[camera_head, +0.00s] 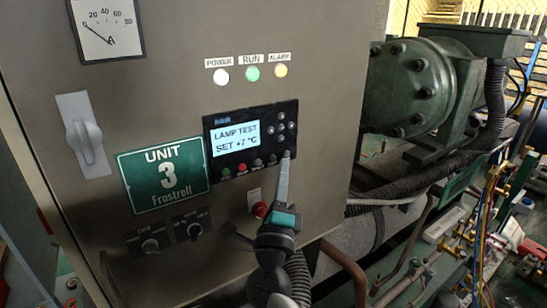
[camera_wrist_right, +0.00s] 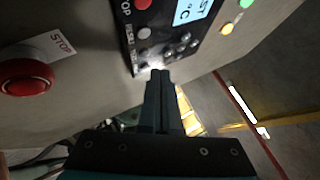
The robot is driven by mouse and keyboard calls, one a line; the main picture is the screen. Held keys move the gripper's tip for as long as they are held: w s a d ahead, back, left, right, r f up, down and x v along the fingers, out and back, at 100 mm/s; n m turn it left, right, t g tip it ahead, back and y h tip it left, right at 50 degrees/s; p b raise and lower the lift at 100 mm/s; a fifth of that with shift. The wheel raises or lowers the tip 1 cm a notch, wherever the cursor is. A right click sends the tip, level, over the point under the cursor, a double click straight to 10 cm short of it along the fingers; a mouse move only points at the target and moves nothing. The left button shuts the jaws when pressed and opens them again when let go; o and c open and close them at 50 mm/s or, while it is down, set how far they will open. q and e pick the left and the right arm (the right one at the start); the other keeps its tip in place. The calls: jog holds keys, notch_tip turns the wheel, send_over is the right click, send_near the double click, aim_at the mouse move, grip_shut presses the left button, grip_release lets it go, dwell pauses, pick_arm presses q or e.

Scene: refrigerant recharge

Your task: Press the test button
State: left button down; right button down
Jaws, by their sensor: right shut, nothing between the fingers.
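The black controller panel (camera_head: 251,141) is on the grey cabinet door. Its screen (camera_head: 235,138) reads "LAMP TEST" and "SET +7 °C". My right gripper (camera_head: 286,158) is shut and empty, with its fingertips at the right end of the panel's lower button row. In the right wrist view the fingertips (camera_wrist_right: 158,74) are at the panel's corner, over a bright spot. They largely hide the end button there, and its label is too small to read surely. I cannot tell contact from a small gap. My left gripper is not in view.
The POWER (camera_head: 222,76), RUN (camera_head: 253,73) and ALARM (camera_head: 281,70) lamps look lit. A red stop button (camera_wrist_right: 27,84) sits below the panel, near my right gripper. Green machinery (camera_head: 415,85) and hoses stand right of the cabinet.

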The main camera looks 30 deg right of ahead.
jog(key=s, duration=0.4)
jog(key=shift+d+p, duration=0.15)
jog(key=shift+p, duration=0.15)
dwell(0.5)
